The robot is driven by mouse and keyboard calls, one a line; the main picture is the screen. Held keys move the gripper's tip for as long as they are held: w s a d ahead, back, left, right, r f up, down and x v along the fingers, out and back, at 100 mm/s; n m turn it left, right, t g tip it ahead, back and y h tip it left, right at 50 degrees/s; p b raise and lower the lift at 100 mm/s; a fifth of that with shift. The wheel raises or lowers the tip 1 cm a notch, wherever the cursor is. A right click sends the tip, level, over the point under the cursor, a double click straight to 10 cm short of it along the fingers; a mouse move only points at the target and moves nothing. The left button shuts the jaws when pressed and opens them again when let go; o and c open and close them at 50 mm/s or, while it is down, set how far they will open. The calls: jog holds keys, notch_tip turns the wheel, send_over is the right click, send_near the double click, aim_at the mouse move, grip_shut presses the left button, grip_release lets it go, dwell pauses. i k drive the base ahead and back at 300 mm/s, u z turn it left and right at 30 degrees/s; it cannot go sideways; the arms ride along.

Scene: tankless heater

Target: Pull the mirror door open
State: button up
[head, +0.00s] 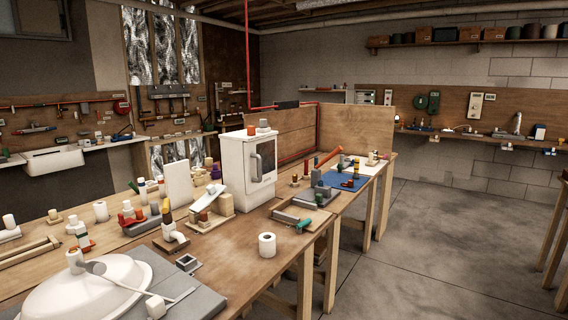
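A white box-shaped cabinet (234,170) stands upright on the long wooden workbench, near the middle of the head view. Its front faces right and carries a door with a dark, reflective panel (267,158), which looks like the mirror door. A pale curved handle (257,167) runs upright along the left part of the door. The door looks shut, flush with the cabinet. Small items sit on top of the cabinet. My gripper is not in this view.
The wooden workbench (225,270) holds a white paper roll (267,245), a tray (303,217), a blue mat (345,180) and a large white basin-like piece (85,290). Wooden panels (357,130) stand behind. Open concrete floor (440,250) lies right of the bench.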

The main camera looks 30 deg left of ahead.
aim_at(266, 164)
jog(key=u, duration=0.25)
jog(key=i, duration=1.05)
jog(key=u, duration=1)
jog(key=i, duration=0.55)
jog(key=u, duration=0.45)
